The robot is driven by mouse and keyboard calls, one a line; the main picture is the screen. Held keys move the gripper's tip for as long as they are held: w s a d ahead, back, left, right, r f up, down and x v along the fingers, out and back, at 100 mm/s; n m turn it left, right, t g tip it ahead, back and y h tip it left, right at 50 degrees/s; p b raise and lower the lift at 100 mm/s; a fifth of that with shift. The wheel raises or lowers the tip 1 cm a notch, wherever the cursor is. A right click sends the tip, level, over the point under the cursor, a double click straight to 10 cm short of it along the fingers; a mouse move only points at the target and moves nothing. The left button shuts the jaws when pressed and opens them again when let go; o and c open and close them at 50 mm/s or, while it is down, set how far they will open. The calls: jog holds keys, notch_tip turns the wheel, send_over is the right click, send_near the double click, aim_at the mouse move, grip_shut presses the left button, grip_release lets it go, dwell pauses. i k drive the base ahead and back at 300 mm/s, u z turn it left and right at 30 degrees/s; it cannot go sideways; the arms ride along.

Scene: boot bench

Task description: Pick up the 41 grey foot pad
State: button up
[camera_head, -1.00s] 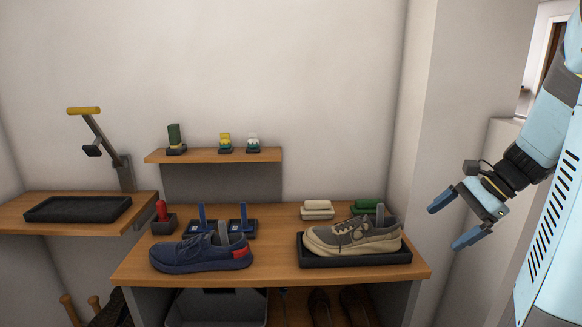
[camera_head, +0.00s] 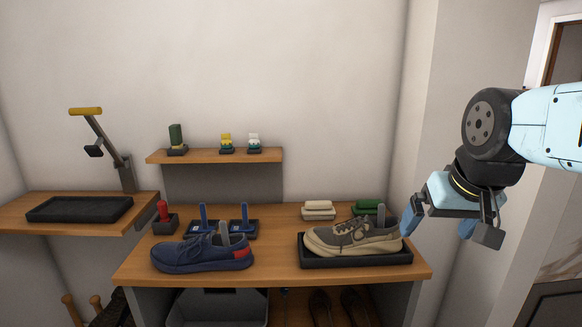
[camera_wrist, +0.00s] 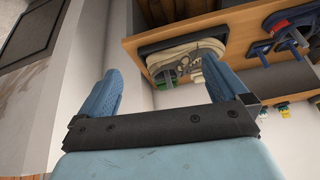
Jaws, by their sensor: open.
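Two grey upright tabs show. One (camera_head: 223,233) stands in the opening of the blue shoe (camera_head: 200,255). The other (camera_head: 381,214) stands at the heel end of the beige and grey shoe (camera_head: 352,238), which sits on a black tray (camera_head: 355,259) at the bench's right. No size number is readable on either tab, so I cannot tell which is 41. My gripper (camera_head: 439,222) is open and empty, in the air to the right of the beige shoe. In the wrist view, my gripper (camera_wrist: 160,82) has the beige shoe (camera_wrist: 185,52) beyond its fingers.
Two blue pieces (camera_head: 204,215) stand in black holders behind the blue shoe. A red-topped item (camera_head: 163,211) is at left. White (camera_head: 318,208) and green (camera_head: 366,207) blocks lie behind the beige shoe. A small shelf (camera_head: 215,156) hangs above; a side table (camera_head: 75,225) is left.

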aim_at(223, 228)
jog(key=u, duration=0.25)
jog(key=k, duration=0.5)
jog(key=z, duration=0.45)
jog(key=i, duration=0.1)
jog(key=u, duration=2.85)
jog(key=i, duration=0.9)
jog(key=z, duration=2.1)
